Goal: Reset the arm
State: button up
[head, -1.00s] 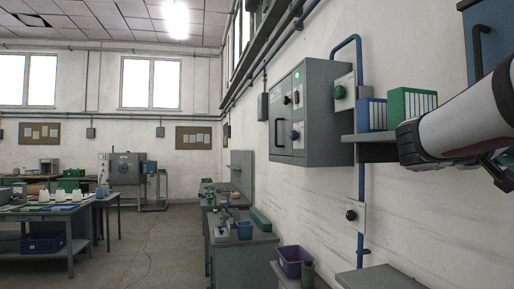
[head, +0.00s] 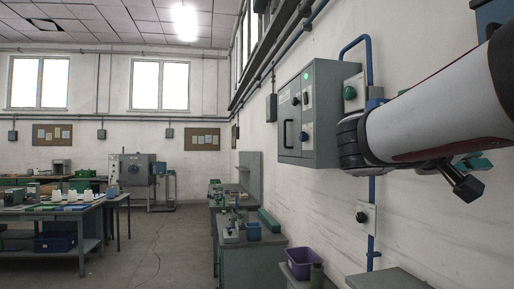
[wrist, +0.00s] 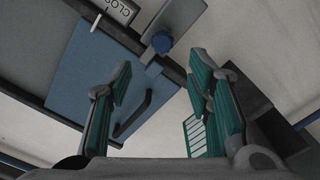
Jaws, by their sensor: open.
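My arm (head: 430,115), white with a dark joint, reaches in from the right in the head view. My gripper (wrist: 160,68) shows in the wrist view with its two teal-padded fingers spread apart and nothing between them. In the head view only a dark and teal part of it shows below the arm (head: 464,183). Beyond the fingers in the wrist view are a blue panel (wrist: 85,75) with a black handle (wrist: 133,115), and a blue knob (wrist: 162,42). The fingers appear apart from them.
A grey wall cabinet (head: 308,112) with a green lamp is left of my arm. A white-and-green binder-like thing (wrist: 195,136) shows near the right finger. Below are a purple bin (head: 302,263) and benches (head: 255,262). Open floor (head: 160,250) lies at centre left.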

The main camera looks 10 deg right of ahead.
dwell(0.3)
jog(key=s+a+f+n+t+y, duration=0.1)
jog(key=s+a+f+n+y, duration=0.15)
jog(key=f, duration=0.45)
jog(key=s+a+f+n+y, duration=0.1)
jog(key=f+y, duration=0.2)
jog(key=f, duration=0.3)
jog(key=s+a+f+n+t+y, duration=0.1)
jog(key=s+a+f+n+y, duration=0.1)
jog(key=a+f+y, duration=0.4)
jog(key=s+a+f+n+t+y, duration=0.1)
jog(key=s+a+f+n+y, duration=0.2)
jog(key=a+f+y, duration=0.3)
jog(key=a+f+n, duration=0.1)
jog(key=a+f, duration=0.4)
jog(key=a, duration=0.2)
jog(key=shift+s+f+t, duration=0.2)
jog(key=shift+s+t, duration=0.1)
jog(key=shift+y, duration=0.25)
